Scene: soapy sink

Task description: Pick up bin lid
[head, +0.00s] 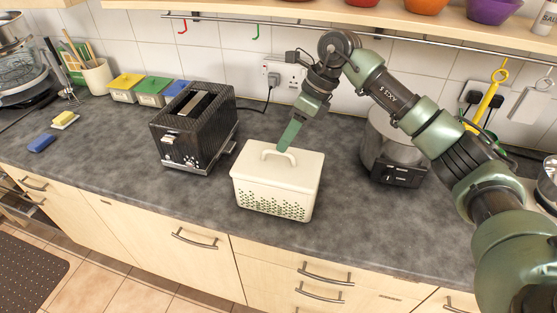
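The cream bin (268,192) stands upright on the dark counter, with rows of small green marks or holes low on its front. Its lid (300,162) sits on top and has an arched handle (267,153). My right gripper (284,149) points down at the lid from behind, its fingertips close to the right end of the handle. The fingers show edge-on as one green shape, so I cannot tell whether they are apart, or whether they touch the handle. My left gripper is not in view.
A black toaster (190,130) stands left of the bin, and a steel appliance with a dark base (392,172) stands to the right. Behind are a wall socket (283,75) with a plug and cord. The counter (190,190) in front of the toaster is clear.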

